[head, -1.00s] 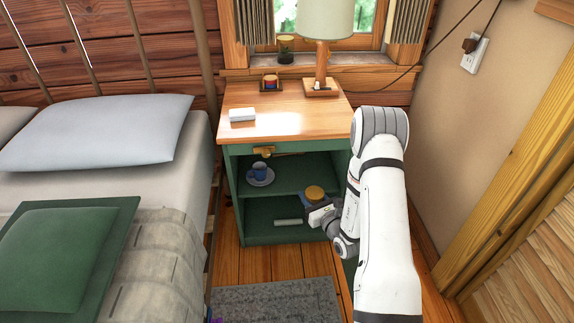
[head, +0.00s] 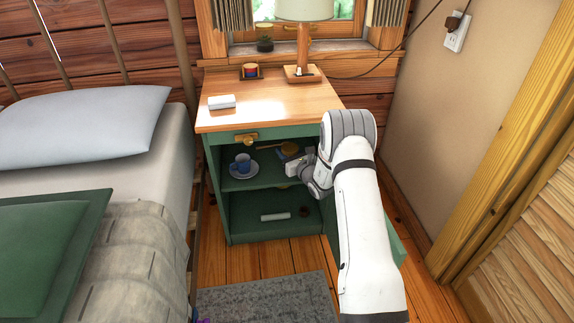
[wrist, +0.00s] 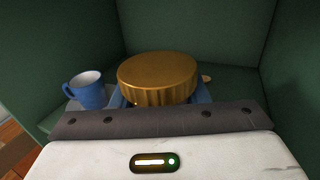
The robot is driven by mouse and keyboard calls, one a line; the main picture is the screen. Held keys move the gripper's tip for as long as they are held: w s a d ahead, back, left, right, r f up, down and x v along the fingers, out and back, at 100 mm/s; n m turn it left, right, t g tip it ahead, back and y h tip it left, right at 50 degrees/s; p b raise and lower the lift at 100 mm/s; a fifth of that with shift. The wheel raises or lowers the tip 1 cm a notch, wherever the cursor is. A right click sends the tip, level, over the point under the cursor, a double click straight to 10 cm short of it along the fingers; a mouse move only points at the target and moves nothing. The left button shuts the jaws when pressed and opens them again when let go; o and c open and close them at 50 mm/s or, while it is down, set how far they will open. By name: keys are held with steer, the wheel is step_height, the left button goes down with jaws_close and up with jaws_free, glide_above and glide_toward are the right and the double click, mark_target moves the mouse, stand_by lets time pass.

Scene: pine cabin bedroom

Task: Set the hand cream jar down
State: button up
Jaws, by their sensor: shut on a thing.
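The hand cream jar shows a wide ribbed gold lid (wrist: 157,78) in the wrist view. In the head view the jar (head: 290,149) is inside the upper compartment of the green nightstand, to the right of a blue mug. My gripper (head: 288,158) is shut on the jar and reaches in from the right front. The lid looks level. My wrist housing hides the jar's lower body and most of the fingers, so I cannot tell whether its base touches the shelf (head: 262,182).
A wooden stick-like thing (head: 268,147) lies behind. A white item (head: 275,216) and a small dark round thing (head: 303,211) are in the lower compartment. The nightstand's top (head: 255,108) lies above.

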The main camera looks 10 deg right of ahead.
steer(key=f+b, duration=0.3)
steer(key=f, duration=0.2)
steer(key=shift+w, duration=0.2)
steer(key=shift+r, duration=0.1)
steer(key=o, duration=1.2)
steer(key=shift+s+d, duration=0.1)
